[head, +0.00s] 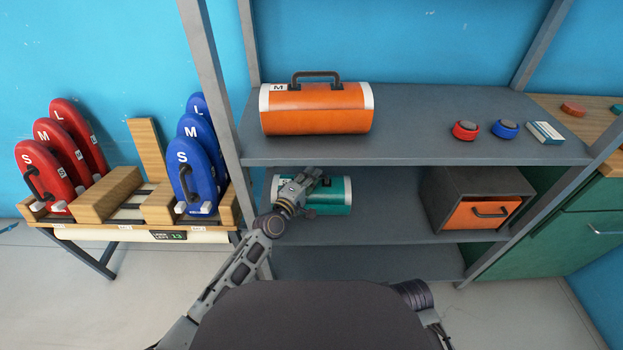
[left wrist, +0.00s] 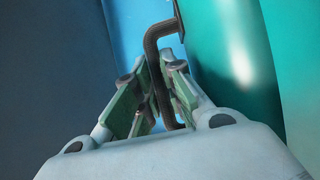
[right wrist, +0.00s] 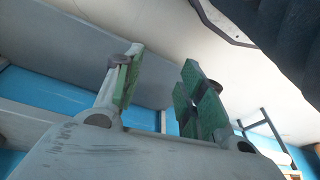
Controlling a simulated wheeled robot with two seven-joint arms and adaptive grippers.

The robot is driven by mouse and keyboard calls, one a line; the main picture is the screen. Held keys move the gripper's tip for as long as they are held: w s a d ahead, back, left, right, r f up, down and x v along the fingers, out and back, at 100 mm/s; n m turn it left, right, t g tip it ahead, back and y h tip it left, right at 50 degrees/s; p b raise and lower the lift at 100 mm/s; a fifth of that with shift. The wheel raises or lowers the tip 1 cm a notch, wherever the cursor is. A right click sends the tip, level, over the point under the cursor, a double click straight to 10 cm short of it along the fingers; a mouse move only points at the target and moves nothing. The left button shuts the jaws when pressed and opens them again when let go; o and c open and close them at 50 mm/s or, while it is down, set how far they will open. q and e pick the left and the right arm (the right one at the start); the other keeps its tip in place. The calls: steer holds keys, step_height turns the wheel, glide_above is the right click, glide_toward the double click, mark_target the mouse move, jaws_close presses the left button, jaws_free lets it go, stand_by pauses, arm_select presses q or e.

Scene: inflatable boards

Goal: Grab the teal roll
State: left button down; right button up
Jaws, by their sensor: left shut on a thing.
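The teal roll (head: 335,196) lies on the middle shelf of the grey rack, partly hidden behind my left gripper (head: 309,177). In the left wrist view the roll's glossy teal side (left wrist: 225,60) stands at the right. Its dark handle (left wrist: 160,62) runs down between the fingers of my left gripper (left wrist: 163,85), which are shut on it. My right gripper shows only in the right wrist view (right wrist: 158,85); its fingers are wide apart with nothing between them.
An orange roll (head: 318,112) lies on the top shelf (head: 420,140), above the teal one. A grey box with an orange drawer (head: 482,212) stands right on the middle shelf (head: 385,225). Red boards (head: 45,175) and blue boards (head: 196,165) stand in a wooden rack at left.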

arm_select(q)
step_height(320, 180, up, 5)
steer(key=shift+f+p, duration=0.2)
steer(key=shift+p, duration=0.85)
steer(key=shift+r, duration=0.45)
arm_select(e)
steer(key=shift+s+d+f+g, duration=0.15)
steer(key=shift+f, duration=0.5)
steer(key=shift+s+d+f+g, duration=0.1)
steer(key=shift+s+f, duration=0.05)
steer(key=shift+f, duration=0.45)
steer(key=shift+s+d+f+g, duration=0.15)
steer(key=shift+f, duration=0.5)
